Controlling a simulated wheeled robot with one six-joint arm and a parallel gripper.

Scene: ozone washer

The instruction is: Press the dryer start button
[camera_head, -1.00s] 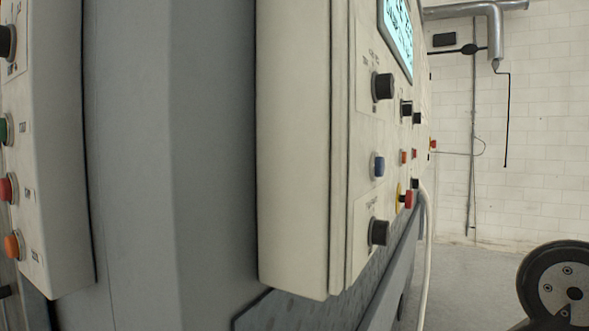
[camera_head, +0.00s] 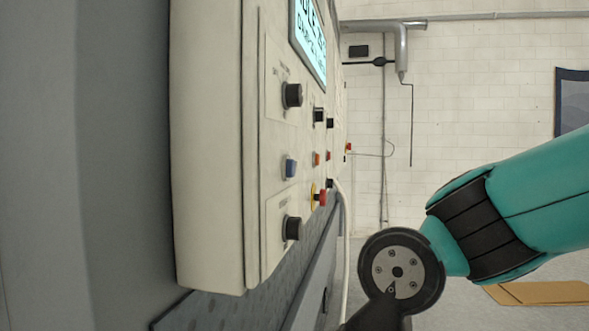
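A cream control panel (camera_head: 207,150) stands at an angle on the left of the view. Its face carries a blue button (camera_head: 290,167), an orange button (camera_head: 316,159), a small red button (camera_head: 328,156) and a red mushroom button (camera_head: 322,197) on a yellow ring. Black knobs show above (camera_head: 292,95) and below (camera_head: 292,228) the blue button. The labels are too small to read, so I cannot tell which button is the dryer start. My teal arm shows at the right, apart from the panel.
A lit screen (camera_head: 310,40) sits at the panel's top. Grey machine casing (camera_head: 100,165) fills the left edge. A white hose (camera_head: 345,250) hangs beyond the panel. A pipe (camera_head: 401,50) runs on the white brick wall. A flat brown piece (camera_head: 540,293) lies on the floor.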

